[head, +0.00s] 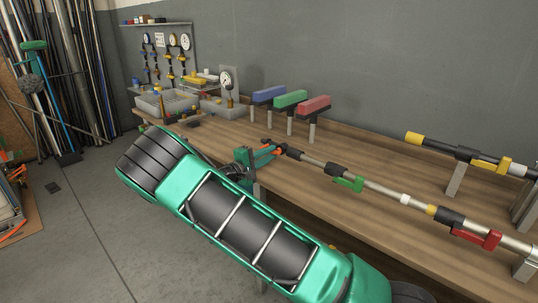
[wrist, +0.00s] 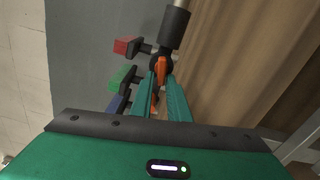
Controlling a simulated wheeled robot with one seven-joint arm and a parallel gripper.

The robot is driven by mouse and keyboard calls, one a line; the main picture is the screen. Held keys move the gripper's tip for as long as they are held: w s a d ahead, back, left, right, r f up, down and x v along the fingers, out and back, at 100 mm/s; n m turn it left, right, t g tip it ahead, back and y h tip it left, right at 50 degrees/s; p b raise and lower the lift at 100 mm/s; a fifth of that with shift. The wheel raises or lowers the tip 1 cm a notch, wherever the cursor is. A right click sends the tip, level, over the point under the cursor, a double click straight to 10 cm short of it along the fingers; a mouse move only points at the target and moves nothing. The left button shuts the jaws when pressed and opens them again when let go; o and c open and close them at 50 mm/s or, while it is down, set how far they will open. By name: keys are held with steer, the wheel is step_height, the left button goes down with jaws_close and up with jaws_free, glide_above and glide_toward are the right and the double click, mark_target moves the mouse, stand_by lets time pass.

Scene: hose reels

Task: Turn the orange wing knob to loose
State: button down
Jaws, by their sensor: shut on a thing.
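The orange wing knob (wrist: 161,68) is on a dark fitting (wrist: 161,55) at the end of the pipe in the wrist view. One wing points away from me and another orange part shows lower, between my fingers. My gripper (wrist: 162,84) has its two green fingers shut on the knob, one on each side.
The pipe carries a green lever (head: 349,183) and a red lever (head: 474,236). Blue (head: 269,94), green (head: 290,99) and red (head: 313,105) blocks stand on posts behind. A yellow-handled valve (head: 492,164) is at the right. The wooden bench (head: 350,150) is clear between them.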

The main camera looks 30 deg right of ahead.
steer(key=shift+a+f+n, duration=0.15)
steer(key=shift+f+n, duration=0.25)
steer(key=shift+n, duration=0.8)
steer(key=c, duration=1.8)
jaws_free()
steer(key=shift+r, duration=0.1)
steer(key=shift+c, duration=0.2)
steer(key=shift+s, duration=0.1)
steer(key=v, duration=1)
steer(key=shift+a, duration=0.25)
